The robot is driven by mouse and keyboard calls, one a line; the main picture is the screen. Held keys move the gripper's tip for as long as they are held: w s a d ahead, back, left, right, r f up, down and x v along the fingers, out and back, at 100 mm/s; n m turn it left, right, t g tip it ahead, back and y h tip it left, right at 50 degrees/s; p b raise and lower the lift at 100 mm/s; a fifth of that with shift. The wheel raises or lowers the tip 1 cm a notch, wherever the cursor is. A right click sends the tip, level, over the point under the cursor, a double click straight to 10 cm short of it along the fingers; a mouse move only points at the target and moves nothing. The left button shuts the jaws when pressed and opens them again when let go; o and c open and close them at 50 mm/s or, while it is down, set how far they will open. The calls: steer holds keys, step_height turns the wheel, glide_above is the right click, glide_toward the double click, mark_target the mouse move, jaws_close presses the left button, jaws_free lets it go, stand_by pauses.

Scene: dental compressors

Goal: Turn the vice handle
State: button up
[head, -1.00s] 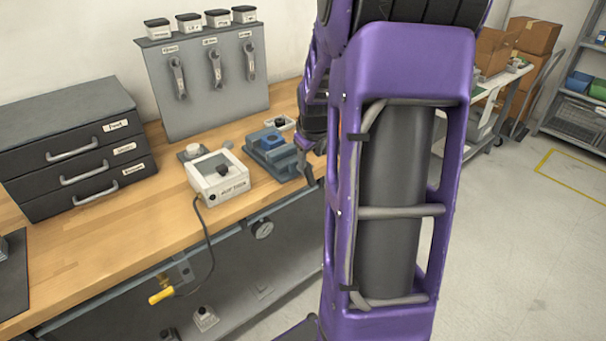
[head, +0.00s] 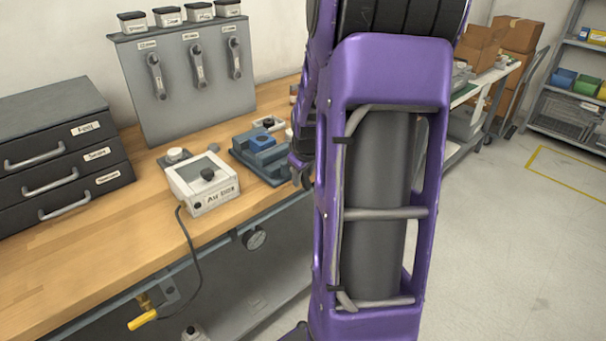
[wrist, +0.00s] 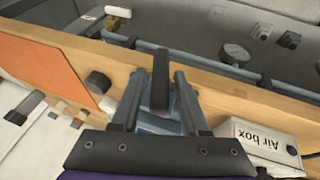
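The blue-grey vice (head: 262,152) stands near the front edge of the wooden bench, right of the white air box. In the wrist view, part of the vice (wrist: 158,122) shows between my gripper's fingers. A dark upright bar, which looks like the vice handle (wrist: 159,82), stands between the two fingers. My gripper (wrist: 160,75) is open around this bar, with a finger on each side and small gaps showing. I cannot tell whether either finger touches it. In the head view my own arm hides most of my gripper and the handle.
The white air box (head: 203,183) sits close beside the vice, with a black cable hanging over the bench edge. A gauge (head: 255,238) is under the bench front. An orange sheet (wrist: 55,75) lies on the bench at left in the wrist view. Dark drawers (head: 60,165) stand farther left.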

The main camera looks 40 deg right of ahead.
jaws_close()
steer(key=shift+r+p, duration=0.2)
steer(key=shift+p, duration=0.45)
